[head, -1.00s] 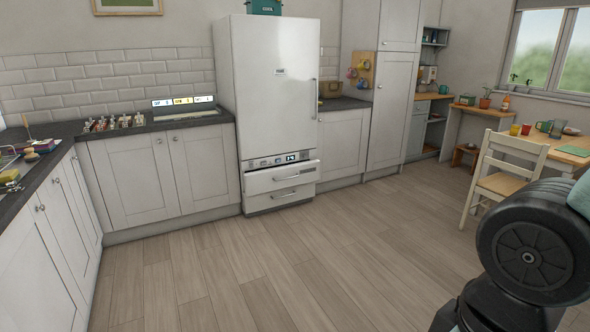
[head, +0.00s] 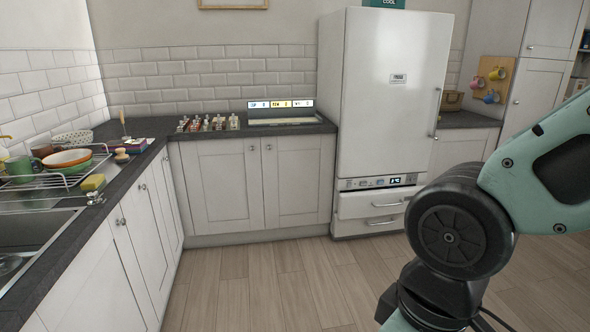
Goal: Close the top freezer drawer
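The white fridge-freezer (head: 375,110) stands against the back wall, right of the middle of the head view, with its tall upper door shut. Below a small lit display panel (head: 377,182) are two freezer drawers. The top freezer drawer (head: 362,205) seems to stand slightly forward of the body; how far is hard to tell from here. The lower drawer (head: 355,225) looks shut.
A dark worktop (head: 150,152) with white cupboards runs along the left and back walls. A sink (head: 35,240), a dish rack (head: 65,170) with bowls and a sponge (head: 93,183) are at left. The wooden floor (head: 260,290) before the fridge is clear.

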